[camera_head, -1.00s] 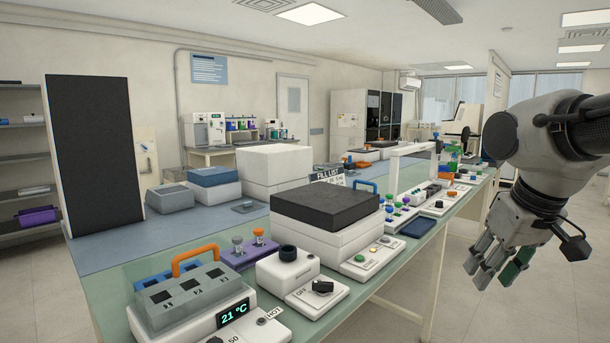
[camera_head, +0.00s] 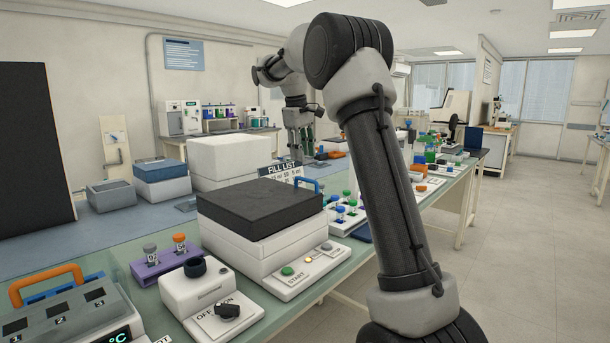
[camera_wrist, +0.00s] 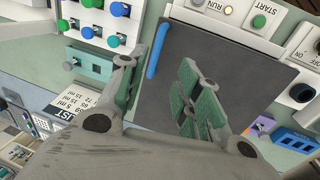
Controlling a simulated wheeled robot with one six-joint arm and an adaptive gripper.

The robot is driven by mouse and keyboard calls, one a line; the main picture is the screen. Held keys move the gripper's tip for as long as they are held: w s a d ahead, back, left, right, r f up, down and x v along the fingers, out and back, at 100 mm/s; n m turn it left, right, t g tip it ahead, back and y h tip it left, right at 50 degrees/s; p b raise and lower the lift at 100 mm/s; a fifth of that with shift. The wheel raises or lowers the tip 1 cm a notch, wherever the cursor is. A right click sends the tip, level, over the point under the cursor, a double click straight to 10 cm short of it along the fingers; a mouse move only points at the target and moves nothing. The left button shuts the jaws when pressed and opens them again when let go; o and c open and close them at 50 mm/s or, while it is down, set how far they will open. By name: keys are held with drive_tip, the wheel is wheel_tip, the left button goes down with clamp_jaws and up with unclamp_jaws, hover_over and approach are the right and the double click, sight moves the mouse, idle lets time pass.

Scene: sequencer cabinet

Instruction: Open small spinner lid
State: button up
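A white box-shaped device with a flat dark lid (camera_head: 260,207), apparently the small spinner, stands on the bench. Its lid is down. A blue bar handle (camera_head: 307,185) shows at the lid's far right edge. In the wrist view the dark lid (camera_wrist: 222,62) fills the middle, with the blue handle (camera_wrist: 158,48) along its left edge. My gripper (camera_head: 300,138) points down above the bench behind the device in the head view. In the wrist view my gripper (camera_wrist: 156,78) is open and empty, its fingers on either side of the handle's line. The handle is apart from both fingers.
A front panel with a green START button (camera_head: 288,270) adjoins the device. A rack with coloured caps (camera_head: 346,210) stands to its right and a FILL LIST sign (camera_head: 281,170) behind. A white box (camera_head: 229,157) stands behind left. An OFF/ON knob unit (camera_head: 205,295) is in front.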

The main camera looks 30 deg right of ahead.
sight(306, 179)
drive_tip(key=f, duration=0.2)
drive_tip(key=w+d+f, duration=0.1)
drive_tip(key=f, duration=0.5)
drive_tip(key=shift+w+d, duration=0.2)
drive_tip(key=shift+d, duration=0.2)
clamp_jaws()
